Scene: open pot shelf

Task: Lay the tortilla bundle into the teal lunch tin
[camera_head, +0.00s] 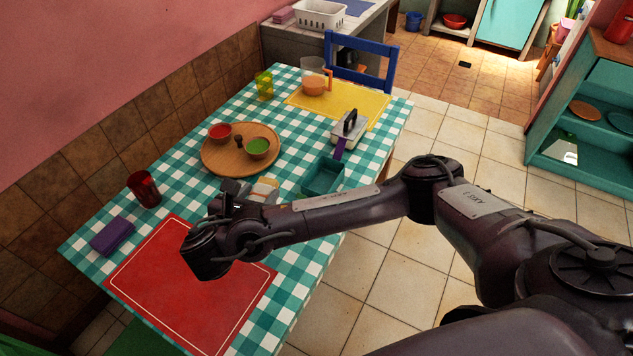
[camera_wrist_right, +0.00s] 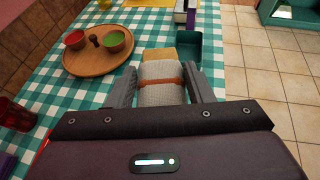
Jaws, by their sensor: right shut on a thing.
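The tortilla bundle (camera_wrist_right: 160,94) is a pale wrapped roll with an orange-brown band, and a tan part shows at its far end. My right gripper (camera_wrist_right: 160,76) is shut on it, with a grey finger on each side. In the head view the bundle (camera_head: 265,188) shows only partly past my right gripper (camera_head: 245,190). The teal lunch tin (camera_head: 322,176) stands on the table near its right edge, to the right of the bundle. In the right wrist view the tin (camera_wrist_right: 187,48) is ahead and slightly right of the bundle. My left gripper is not in view.
A round wooden board (camera_head: 222,160) with red and green bowls lies left of the tin. A metal press (camera_head: 348,130) with a dark handle stands behind the tin. A red mat (camera_head: 190,290), red cup (camera_head: 144,188) and purple cloth (camera_head: 113,236) are nearer.

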